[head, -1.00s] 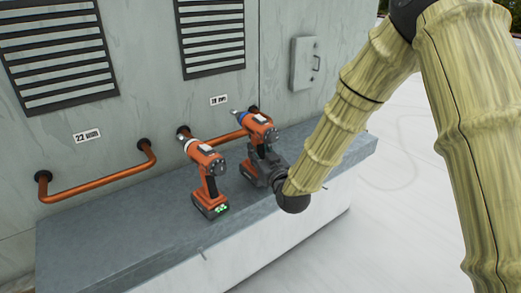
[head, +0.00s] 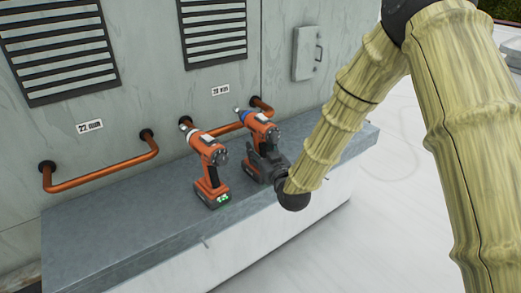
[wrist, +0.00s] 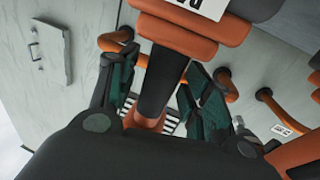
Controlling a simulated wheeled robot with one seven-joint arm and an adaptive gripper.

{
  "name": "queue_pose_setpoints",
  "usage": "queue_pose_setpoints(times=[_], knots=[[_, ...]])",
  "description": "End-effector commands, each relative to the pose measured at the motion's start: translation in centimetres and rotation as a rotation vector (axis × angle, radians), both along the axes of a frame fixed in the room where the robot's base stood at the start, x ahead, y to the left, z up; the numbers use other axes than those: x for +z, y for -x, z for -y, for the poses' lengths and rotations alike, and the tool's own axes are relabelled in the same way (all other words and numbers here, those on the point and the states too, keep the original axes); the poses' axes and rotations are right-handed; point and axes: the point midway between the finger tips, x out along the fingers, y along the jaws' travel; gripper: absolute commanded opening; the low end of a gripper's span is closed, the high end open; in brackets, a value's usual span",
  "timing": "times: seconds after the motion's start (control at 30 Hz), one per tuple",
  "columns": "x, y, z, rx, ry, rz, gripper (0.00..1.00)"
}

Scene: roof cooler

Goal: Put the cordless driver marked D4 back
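Two orange-and-black cordless drivers are upright at the grey ledge. The left driver (head: 208,150) has a white collar and a green lit display at its base. The right driver (head: 262,130) has a blue collar. My gripper (head: 264,160) is at the right driver's handle. In the wrist view the black handle (wrist: 165,75) lies between the two fingers of my gripper (wrist: 160,80), with a gap visible on the left side, so it looks open around the handle. A white label (wrist: 203,7) on this driver is cut off by the frame and not fully readable.
The grey ledge (head: 120,235) runs along a wall with vents. Copper pipes (head: 100,180) stick out behind the drivers, below labels reading 22 mm (head: 89,126) and 28 mm (head: 220,91). A small wall box (head: 307,52) is at right. The ledge's left part is clear.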

Motion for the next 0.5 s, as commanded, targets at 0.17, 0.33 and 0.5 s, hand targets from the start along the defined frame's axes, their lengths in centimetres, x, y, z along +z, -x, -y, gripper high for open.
queue_pose_setpoints(times=[0.17,0.33,0.5], knots=[[0.1,0.0,0.0,0.0,0.0,0.0,0.49],[0.0,1.0,0.4,-0.001,0.0,0.0,0.49],[-0.1,3.6,1.6,-0.001,-0.001,-0.001,0.49]])
